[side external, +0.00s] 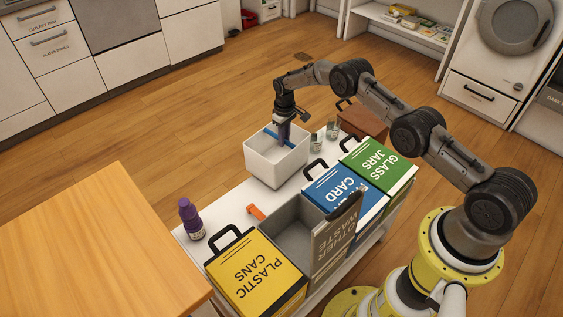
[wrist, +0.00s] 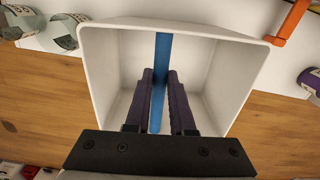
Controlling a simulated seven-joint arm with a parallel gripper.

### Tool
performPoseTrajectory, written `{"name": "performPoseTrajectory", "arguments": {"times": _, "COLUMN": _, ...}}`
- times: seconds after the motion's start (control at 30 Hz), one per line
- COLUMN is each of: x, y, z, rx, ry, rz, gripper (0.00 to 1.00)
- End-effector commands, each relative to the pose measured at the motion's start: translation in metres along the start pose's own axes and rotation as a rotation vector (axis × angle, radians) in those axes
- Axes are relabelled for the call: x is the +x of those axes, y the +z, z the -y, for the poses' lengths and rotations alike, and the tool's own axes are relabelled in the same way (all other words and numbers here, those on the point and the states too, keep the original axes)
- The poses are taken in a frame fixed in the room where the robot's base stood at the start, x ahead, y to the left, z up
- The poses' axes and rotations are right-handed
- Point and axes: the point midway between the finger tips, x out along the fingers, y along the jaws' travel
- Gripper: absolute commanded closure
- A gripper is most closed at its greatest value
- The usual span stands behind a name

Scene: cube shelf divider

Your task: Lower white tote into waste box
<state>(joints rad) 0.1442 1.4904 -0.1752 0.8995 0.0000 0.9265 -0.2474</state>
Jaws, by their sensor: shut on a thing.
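The white tote (side external: 272,165) is an open box at the far end of the white bench, with a blue strip (side external: 271,134) across its middle. My gripper (side external: 284,133) points down into it. In the wrist view the two dark fingers (wrist: 160,78) are inside the tote (wrist: 105,75), closed on the blue strip (wrist: 162,48). I cannot tell whether the tote touches the bench. The grey waste box (side external: 288,228), marked OTHER WASTE, stands open and looks empty, nearer the camera than the tote. Its lid (side external: 338,228) is raised on the right side.
A yellow PLASTIC CANS box (side external: 256,272) and blue CARD (side external: 340,195) and green GLASS JARS (side external: 380,168) boxes flank the waste box, closed. A purple bottle (side external: 189,217), an orange piece (side external: 257,212) and glass jars (side external: 316,142) stand on the bench. Upright black handles rise nearby.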

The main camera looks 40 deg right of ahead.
Motion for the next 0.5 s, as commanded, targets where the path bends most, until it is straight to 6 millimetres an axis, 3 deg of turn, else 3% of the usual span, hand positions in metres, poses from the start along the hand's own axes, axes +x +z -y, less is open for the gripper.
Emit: {"name": "performPoseTrajectory", "arguments": {"times": 0.5, "x": -0.040, "y": -0.001, "z": 0.000, "rx": 0.000, "ry": 0.001, "rz": -0.004, "gripper": 1.00}}
